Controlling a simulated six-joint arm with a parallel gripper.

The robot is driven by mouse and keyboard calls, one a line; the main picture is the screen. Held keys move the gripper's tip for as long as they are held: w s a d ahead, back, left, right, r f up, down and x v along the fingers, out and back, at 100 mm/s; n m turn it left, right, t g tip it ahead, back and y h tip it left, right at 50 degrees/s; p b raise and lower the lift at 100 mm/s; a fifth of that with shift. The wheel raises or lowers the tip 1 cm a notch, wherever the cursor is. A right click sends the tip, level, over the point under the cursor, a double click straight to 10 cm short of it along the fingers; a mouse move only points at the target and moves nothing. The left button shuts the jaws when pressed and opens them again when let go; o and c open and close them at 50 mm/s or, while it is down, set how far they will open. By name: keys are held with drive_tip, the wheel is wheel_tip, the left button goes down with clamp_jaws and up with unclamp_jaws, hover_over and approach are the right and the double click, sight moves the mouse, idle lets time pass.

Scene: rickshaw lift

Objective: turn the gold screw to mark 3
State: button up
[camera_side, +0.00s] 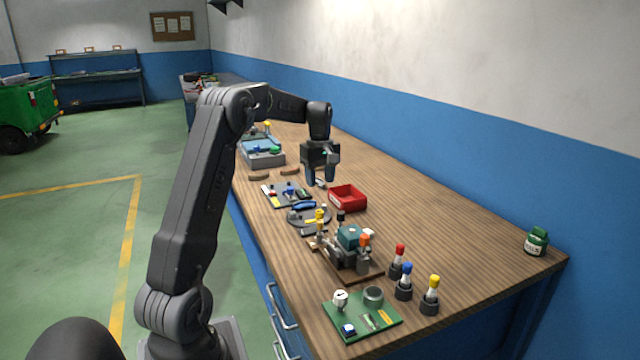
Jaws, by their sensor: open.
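My gripper (320,181) points down over the middle of the bench, its two fingers apart with nothing seen between them. It is above and behind the red tray (348,203), near the far edge of the grey board of small parts. A teal and grey mechanism (349,239) with an orange-topped part stands on a brown wooden board (372,273), nearer the camera and apart from my gripper. I cannot make out the gold screw or any numbered mark at this size.
A round grey stand (301,219) with a blue-handled tool is left of the red tray. Red, blue and yellow-topped bottles (430,296) stand at the near right. A green board (336,320) holds a gauge.

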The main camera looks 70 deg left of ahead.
sight(320, 221)
wheel_tip(320, 221, down, 14)
drive_tip(key=n, duration=1.2)
drive_tip(key=shift+r, duration=0.2)
clamp_jaws()
idle(0.4)
